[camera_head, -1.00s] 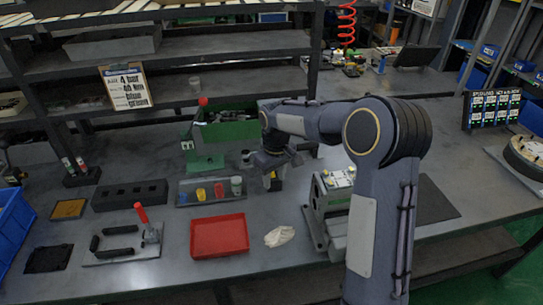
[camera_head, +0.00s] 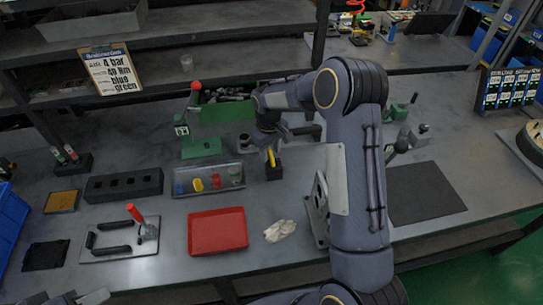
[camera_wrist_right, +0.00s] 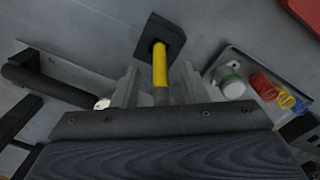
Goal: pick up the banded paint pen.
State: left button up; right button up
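A slim yellow pen (camera_wrist_right: 160,68) stands in a small black block (camera_wrist_right: 160,38) in the right wrist view. No band on it can be made out. In the head view the yellow pen (camera_head: 271,157) rises from the black block (camera_head: 274,172) behind the red tray. My right gripper (camera_wrist_right: 160,85) is open, with one finger on each side of the pen and gaps between. In the head view the right gripper (camera_head: 270,141) is just above the block, partly hidden by its own wrist. Part of my left gripper (camera_head: 82,298) shows at the bottom left edge; its fingers are cut off.
A grey tray (camera_head: 210,190) with coloured parts lies left of the block. A red tray (camera_head: 218,231) and a crumpled cloth (camera_head: 280,231) lie in front. A green fixture (camera_head: 200,148) with a red-knobbed lever stands behind. Two pens stand in a black holder (camera_head: 75,166) at far left.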

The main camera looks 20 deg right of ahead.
jog(key=shift+f, duration=1.1)
grip_shut()
pick_arm(q)
jog(key=shift+r, duration=0.3)
pick_arm(e)
jog(key=shift+r, duration=0.15)
